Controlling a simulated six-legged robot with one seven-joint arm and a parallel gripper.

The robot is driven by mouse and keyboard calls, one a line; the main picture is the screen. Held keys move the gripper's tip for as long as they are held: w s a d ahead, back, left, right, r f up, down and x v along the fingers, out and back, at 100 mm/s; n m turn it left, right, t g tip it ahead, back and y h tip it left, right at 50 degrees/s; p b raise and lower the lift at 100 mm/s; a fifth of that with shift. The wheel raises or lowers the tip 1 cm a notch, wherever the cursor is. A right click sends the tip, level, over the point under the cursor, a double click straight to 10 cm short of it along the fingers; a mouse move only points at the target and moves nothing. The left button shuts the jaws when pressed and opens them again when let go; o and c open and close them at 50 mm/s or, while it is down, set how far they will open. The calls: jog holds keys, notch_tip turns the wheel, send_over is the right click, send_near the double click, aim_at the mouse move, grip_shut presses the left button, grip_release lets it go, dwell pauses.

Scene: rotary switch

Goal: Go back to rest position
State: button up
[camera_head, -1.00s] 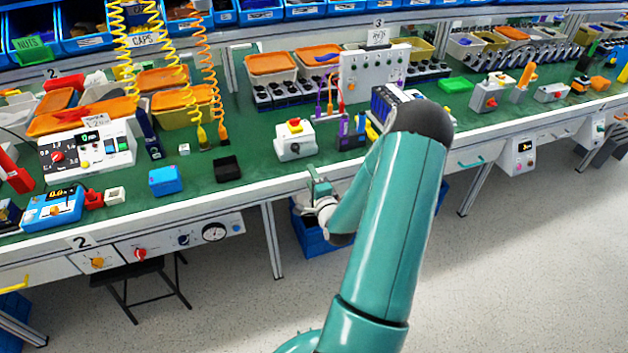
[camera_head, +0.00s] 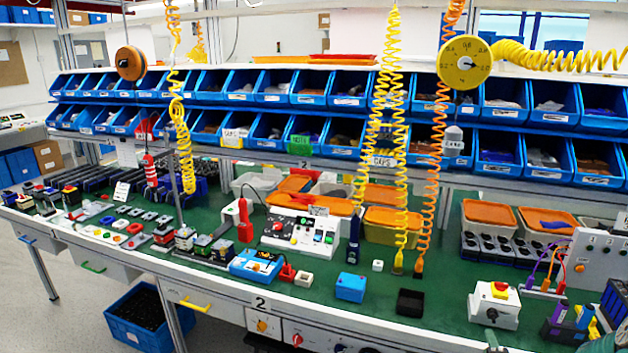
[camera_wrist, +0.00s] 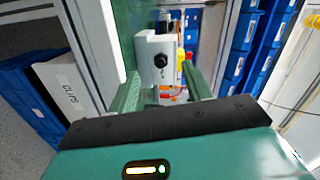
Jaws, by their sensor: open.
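A white switch box (camera_head: 494,306) with a red and yellow button on top stands near the bench's front edge, at the lower right of the head view. In the wrist view the same box (camera_wrist: 153,46) shows a black round knob (camera_wrist: 160,60) on its front face. My gripper (camera_wrist: 160,72) is open, with one green finger on each side of the knob in that view. The fingers hold nothing, and the knob seems to lie beyond their tips; the exact gap is unclear. In the head view only a small part of my arm shows at the bottom right.
The green bench (camera_head: 330,277) holds a blue box (camera_head: 351,287), a black box (camera_head: 410,302) and a control panel (camera_head: 299,235). Blue bins fill the racks behind. Coiled yellow and orange cables hang over the bench.

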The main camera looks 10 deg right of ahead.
jog(key=w+a+r+n+g+y, duration=0.25)
jog(key=a+r+n+g, duration=0.25)
jog(key=a+r+n, duration=1.05)
jog(key=s+a+r+n+g+y, duration=0.2)
jog(key=s+a+r, duration=0.2)
jog(key=s+a, duration=0.6)
jog(key=s+a+r+n+g+y, duration=0.2)
jog(key=s+a+r, duration=0.3)
jog(key=s+a, duration=0.5)
jog(key=a+n, duration=0.1)
jog(key=a, duration=0.1)
jog(key=shift+s+a+r, duration=0.15)
jog(key=shift+s+a, duration=0.1)
jog(key=shift+a, duration=0.15)
